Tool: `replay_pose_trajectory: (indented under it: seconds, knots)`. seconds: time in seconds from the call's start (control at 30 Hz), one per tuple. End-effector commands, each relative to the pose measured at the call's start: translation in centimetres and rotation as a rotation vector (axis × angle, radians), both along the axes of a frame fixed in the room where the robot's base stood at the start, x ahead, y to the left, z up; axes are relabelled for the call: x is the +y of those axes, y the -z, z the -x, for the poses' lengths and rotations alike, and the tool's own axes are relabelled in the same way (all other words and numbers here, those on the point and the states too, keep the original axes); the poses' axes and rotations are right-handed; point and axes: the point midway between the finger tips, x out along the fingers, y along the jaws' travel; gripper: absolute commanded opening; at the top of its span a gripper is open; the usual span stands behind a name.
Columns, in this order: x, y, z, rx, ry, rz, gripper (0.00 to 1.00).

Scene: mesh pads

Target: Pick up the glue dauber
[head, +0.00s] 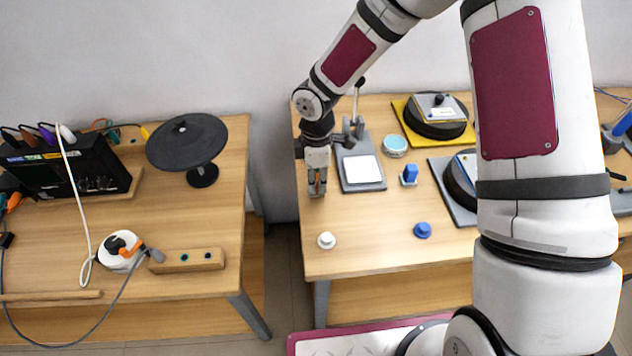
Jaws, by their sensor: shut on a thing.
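My gripper (317,192) points down over the left edge area of the right-hand table. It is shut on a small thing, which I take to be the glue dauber. The fingers hide most of it, and only a little orange-brown shows between them. I cannot tell whether it still touches the tabletop.
A gap separates the left table (190,225).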

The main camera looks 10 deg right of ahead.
Motion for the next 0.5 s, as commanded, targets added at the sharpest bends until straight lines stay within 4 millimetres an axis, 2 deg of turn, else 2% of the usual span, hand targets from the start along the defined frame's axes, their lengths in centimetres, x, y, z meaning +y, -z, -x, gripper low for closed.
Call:
replay_pose_trajectory:
  seconds: [0.13, 0.5]
  knots:
    - [0.0, -2.2, -0.1, -0.004, 0.001, 0.000, 0.00]
    - [-3.3, -2.8, 8.8, 0.001, -0.001, 0.003, 0.00]
